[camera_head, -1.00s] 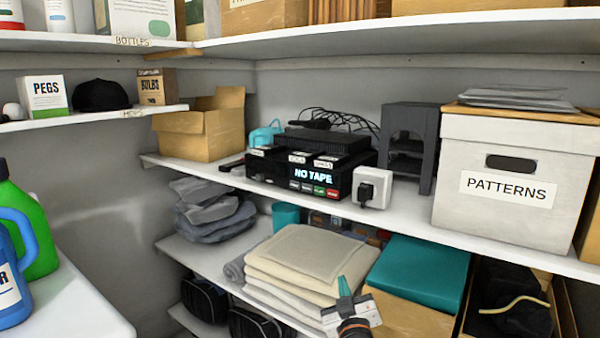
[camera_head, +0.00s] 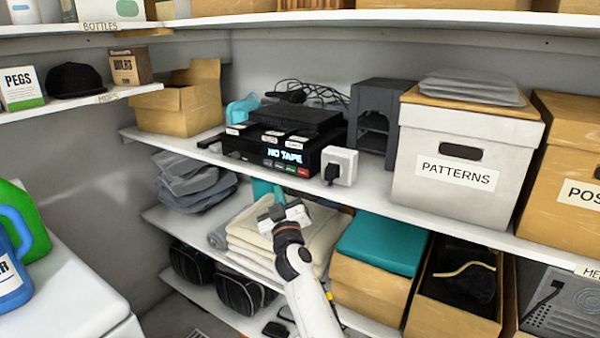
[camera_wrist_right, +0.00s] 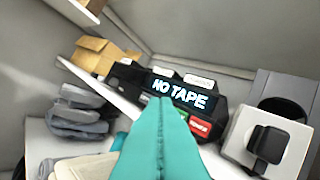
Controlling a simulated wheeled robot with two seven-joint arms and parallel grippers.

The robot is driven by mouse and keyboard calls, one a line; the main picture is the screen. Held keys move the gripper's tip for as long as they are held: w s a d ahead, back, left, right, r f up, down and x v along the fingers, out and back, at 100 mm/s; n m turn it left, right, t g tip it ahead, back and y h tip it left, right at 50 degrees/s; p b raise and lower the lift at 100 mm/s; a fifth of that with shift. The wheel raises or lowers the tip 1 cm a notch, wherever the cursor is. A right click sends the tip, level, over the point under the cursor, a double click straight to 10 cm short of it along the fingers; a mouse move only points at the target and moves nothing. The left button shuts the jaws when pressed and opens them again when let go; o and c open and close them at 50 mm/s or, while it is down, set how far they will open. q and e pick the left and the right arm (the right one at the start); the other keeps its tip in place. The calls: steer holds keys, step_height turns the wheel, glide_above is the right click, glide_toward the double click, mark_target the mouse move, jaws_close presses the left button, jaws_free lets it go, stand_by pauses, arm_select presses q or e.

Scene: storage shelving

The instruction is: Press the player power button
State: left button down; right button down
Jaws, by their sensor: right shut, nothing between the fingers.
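The black player (camera_head: 283,152) sits on the middle shelf with a lit "NO TAPE" display (camera_head: 285,157) and a row of small coloured buttons (camera_head: 286,167) below it. In the right wrist view the player (camera_wrist_right: 135,78) is ahead, with a red button (camera_wrist_right: 200,127) and part of a green one showing. My right gripper (camera_head: 279,196) is shut and empty, just below and in front of the player, apart from it. Its teal fingers (camera_wrist_right: 160,145) cover part of the button row in the wrist view. A power button cannot be made out. My left gripper is not seen.
A white plug adapter (camera_head: 342,165) with a black plug stands right of the player. The shelf edge (camera_head: 405,214) runs below it. Folded towels (camera_head: 250,232) and a teal-lidded box (camera_head: 382,240) are on the shelf beneath. A grey-white box marked PATTERNS (camera_head: 460,165) stands further right.

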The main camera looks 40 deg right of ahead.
mark_target(299, 169)
steer(key=w+d, duration=0.1)
steer(key=d, duration=0.1)
steer(key=w+d, duration=0.1)
steer(key=d, duration=0.1)
steer(key=w+d, duration=0.1)
steer(key=d, duration=0.2)
steer(key=shift+b, duration=0.35)
steer(key=shift+w+d, duration=0.15)
steer(key=shift+d, duration=0.45)
steer(key=shift+d, duration=0.1)
stand_by(1.3)
steer(key=shift+w+d+b, duration=0.15)
steer(key=shift+d+b, duration=0.15)
steer(key=shift+w+d, duration=0.15)
steer(key=shift+d, duration=0.2)
stand_by(0.6)
steer(key=shift+a, duration=0.1)
steer(key=shift+s+a, duration=0.3)
steer(key=shift+a, duration=0.35)
steer(key=shift+a, duration=0.1)
